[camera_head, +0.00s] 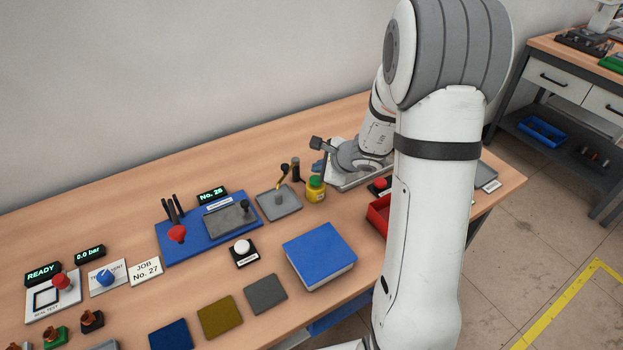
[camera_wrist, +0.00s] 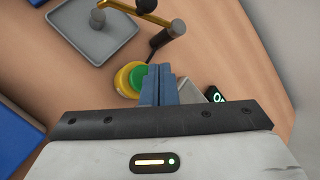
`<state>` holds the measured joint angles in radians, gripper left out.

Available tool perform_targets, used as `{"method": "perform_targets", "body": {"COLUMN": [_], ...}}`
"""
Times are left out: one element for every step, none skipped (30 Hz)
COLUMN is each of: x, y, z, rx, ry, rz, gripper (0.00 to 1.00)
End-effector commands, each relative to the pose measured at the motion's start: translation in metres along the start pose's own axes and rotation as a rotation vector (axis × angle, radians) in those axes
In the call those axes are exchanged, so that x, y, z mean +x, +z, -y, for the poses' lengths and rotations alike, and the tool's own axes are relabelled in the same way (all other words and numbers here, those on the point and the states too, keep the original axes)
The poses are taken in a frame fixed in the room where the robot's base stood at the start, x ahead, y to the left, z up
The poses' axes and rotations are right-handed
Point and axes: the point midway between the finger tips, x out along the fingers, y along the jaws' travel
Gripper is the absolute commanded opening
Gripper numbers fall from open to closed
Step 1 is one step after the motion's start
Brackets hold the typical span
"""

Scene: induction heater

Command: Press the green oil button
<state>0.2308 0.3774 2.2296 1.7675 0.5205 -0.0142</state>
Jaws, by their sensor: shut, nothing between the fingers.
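The green oil button (camera_wrist: 139,76) shows in the wrist view as a green cap on a yellow body (camera_wrist: 122,79). In the head view the green cap (camera_head: 316,181) tops a small yellow housing (camera_head: 316,193) standing on the table. My gripper (camera_wrist: 158,70) is shut with nothing between its blue fingers. In the wrist view the fingertips overlap the right part of the button. In the head view my gripper (camera_head: 318,167) is just behind and above the button. I cannot tell whether the tips touch it.
A grey tray (camera_head: 279,205) with a dark knob and a brass-coloured rod beside a black post (camera_head: 296,170) stand left of the button. A red bin (camera_head: 377,216) is to the right, partly behind my arm. A blue box (camera_head: 319,255) lies nearer.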

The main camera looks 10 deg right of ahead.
Motion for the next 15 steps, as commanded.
{"method": "perform_targets", "body": {"x": [-0.007,-0.009,-0.012,-0.014,-0.016,-0.019,-0.021,-0.023,-0.026,-0.027,-0.028,-0.028,-0.028,-0.028,-0.028], "y": [0.005,0.007,0.009,0.01,0.012,0.014,0.015,0.017,0.019,0.019,0.02,0.021,0.02,0.02,0.02], "z": [0.005,0.007,0.009,0.011,0.012,0.014,0.016,0.017,0.019,0.02,0.02,0.021,0.021,0.02,0.02], "rx": [-0.002,-0.002,-0.001,-0.001,-0.001,-0.001,-0.002,-0.002,-0.001,0.0,0.0,0.0,0.0,0.0,0.0], "ry": [-0.001,-0.001,-0.001,-0.002,-0.002,-0.002,-0.001,-0.001,-0.001,-0.001,-0.001,-0.001,-0.001,0.0,0.0], "rz": [0.0,0.0,0.0,0.0,0.0,0.0,0.0,0.0,0.0,0.0,0.0,0.0,0.0,0.0,0.0], "gripper": [0.0,0.0,0.0,0.0,0.0,0.0,0.0,0.0,0.0,0.0,0.0,0.0,0.0,0.0,0.0]}}
